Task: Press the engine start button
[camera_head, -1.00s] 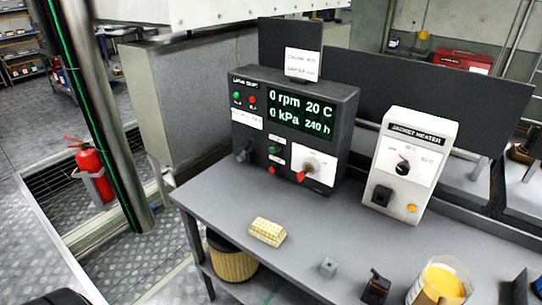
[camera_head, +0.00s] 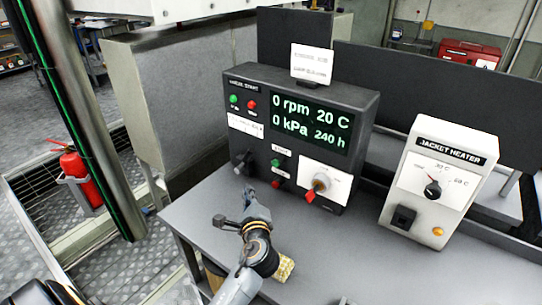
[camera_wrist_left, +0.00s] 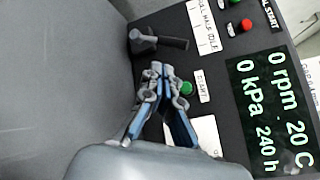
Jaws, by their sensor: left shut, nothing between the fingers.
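The black engine control panel (camera_head: 310,100) stands on the grey bench, its display reading 0 rpm, 20 C, 0 kPa and 240 h. The green start button (camera_head: 275,162) is on its lower front, above a red button (camera_head: 276,184). In the left wrist view the green button (camera_wrist_left: 186,88) sits beside a label reading START. My left gripper (camera_head: 248,192) is shut and empty, in front of the panel's lower left part. In the wrist view its fingertips (camera_wrist_left: 162,72) appear just left of the green button; contact cannot be told. My right gripper is not in view.
A dark lever (camera_head: 244,161) is left of the button, close to my fingertips in the wrist view. A red-handled selector (camera_head: 317,187) is to the right. A jacket heater box (camera_head: 435,180) stands further right. A yellow checked block (camera_head: 285,267) is partly hidden behind my arm.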

